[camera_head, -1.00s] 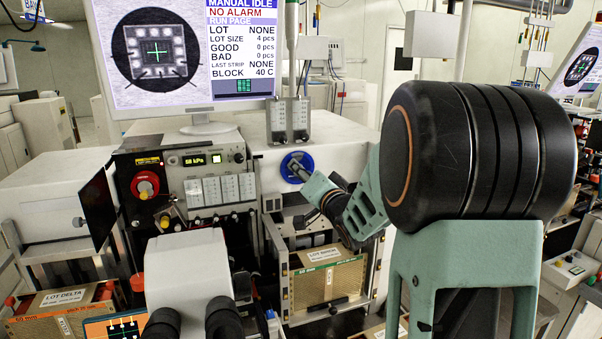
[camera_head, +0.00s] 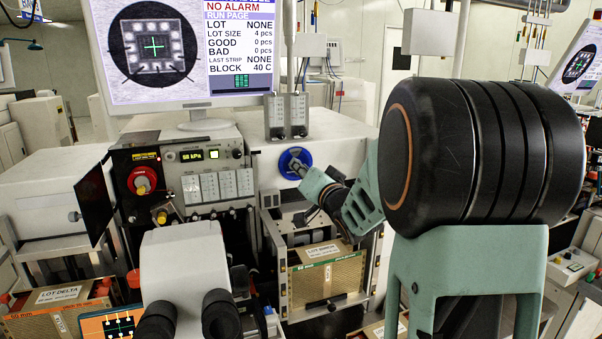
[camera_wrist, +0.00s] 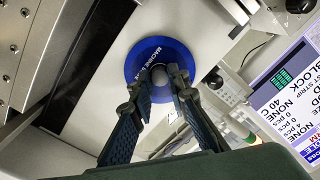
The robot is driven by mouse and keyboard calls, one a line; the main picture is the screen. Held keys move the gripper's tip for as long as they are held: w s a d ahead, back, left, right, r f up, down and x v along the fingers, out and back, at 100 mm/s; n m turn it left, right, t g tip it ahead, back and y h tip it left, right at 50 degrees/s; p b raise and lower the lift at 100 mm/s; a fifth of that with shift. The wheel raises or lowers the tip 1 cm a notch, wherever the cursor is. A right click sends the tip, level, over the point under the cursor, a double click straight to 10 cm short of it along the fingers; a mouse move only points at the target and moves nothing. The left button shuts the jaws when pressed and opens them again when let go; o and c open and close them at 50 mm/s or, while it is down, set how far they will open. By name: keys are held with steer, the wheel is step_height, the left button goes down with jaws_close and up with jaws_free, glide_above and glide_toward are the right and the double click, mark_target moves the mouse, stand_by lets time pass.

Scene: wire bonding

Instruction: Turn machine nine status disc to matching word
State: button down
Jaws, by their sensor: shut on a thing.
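The blue status disc (camera_head: 295,163) is on the white front face of the machine, below the monitor. In the wrist view the disc (camera_wrist: 137,62) fills the middle, with white lettering on its rim that starts "MACHINE"; the rest is hidden or too small to read. My gripper (camera_head: 303,171) is at the disc, reaching in from the lower right. In the wrist view its two fingers (camera_wrist: 160,92) are closed on the grey knob (camera_wrist: 161,75) at the disc's centre. The fingers hide the lower part of the disc.
A monitor (camera_head: 190,45) stands above, left of the disc. A control panel (camera_head: 185,180) with a red knob is to its left. A carton marked LOT BIRCH (camera_head: 322,275) sits in a frame below. Microscope eyepieces (camera_head: 190,312) stand in front.

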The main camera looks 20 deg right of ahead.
steer(key=shift+a+n+h+b, duration=0.1)
steer(key=shift+n+h+b, duration=0.4)
steer(key=shift+n+b, duration=13.6)
steer(key=n+p, duration=0.5)
steer(key=shift+n, duration=0.3)
steer(key=c, duration=1.8)
jaws_free()
steer(key=shift+c, duration=0.2)
steer(key=shift+r, duration=0.1)
